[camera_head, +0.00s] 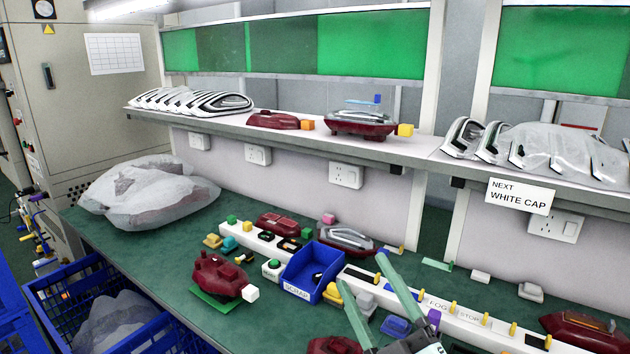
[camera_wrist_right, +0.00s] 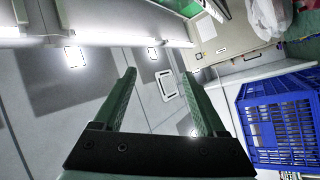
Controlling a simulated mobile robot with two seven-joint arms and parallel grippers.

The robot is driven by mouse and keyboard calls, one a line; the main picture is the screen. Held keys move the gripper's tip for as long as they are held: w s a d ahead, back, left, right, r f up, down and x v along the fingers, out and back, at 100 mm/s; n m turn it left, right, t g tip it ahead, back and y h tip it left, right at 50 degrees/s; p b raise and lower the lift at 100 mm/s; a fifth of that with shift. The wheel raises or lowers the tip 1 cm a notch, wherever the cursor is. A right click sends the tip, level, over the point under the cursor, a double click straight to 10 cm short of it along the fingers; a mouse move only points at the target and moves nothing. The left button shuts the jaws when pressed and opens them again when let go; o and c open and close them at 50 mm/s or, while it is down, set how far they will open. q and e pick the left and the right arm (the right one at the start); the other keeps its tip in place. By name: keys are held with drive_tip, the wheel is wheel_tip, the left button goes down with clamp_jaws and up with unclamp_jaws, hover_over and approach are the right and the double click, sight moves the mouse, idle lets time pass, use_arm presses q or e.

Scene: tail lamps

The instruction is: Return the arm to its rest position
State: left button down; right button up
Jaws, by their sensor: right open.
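My right gripper (camera_head: 376,293) shows at the lower middle of the head view, its two green fingers spread apart above the bench beside the blue scrap bin. In the right wrist view the gripper (camera_wrist_right: 160,95) is open with nothing between its fingers. My left gripper is not in either view.
The green bench (camera_head: 125,222) carries a blue SCRAP bin (camera_head: 312,273), red lamp parts (camera_head: 220,275) and a white fixture rail (camera_head: 480,325). A shelf (camera_head: 290,132) with lamps runs above. Blue crates (camera_head: 75,290) stand at the left; one shows in the wrist view (camera_wrist_right: 280,120).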

drive_tip(key=s+d+f+m+g+h, duration=0.2)
drive_tip(key=d+f+m+g+h, duration=0.3)
drive_tip(key=f, duration=0.5)
drive_tip(key=s+d+f+m+g+h, duration=0.25)
drive_tip(key=d+f+m+h, duration=0.35)
drive_tip(key=f, duration=0.5)
drive_tip(key=s+d+f+m+g+y, duration=0.1)
drive_tip(key=s+f+g, duration=0.45)
drive_tip(key=s, duration=0.35)
drive_tip(key=s+d+f+m+g, duration=0.1)
drive_tip(key=s+d+f+g, duration=0.1)
drive_tip(key=s+f+g, duration=0.5)
drive_tip(key=w+a+f+t+y+p, duration=0.2)
drive_tip(key=a+f+t+p, duration=0.2)
drive_tip(key=t, duration=0.4)
drive_tip(key=shift+w+a+f+p, duration=0.15)
drive_tip(key=shift+w+f+p, duration=0.25)
drive_tip(key=shift+p, duration=0.15)
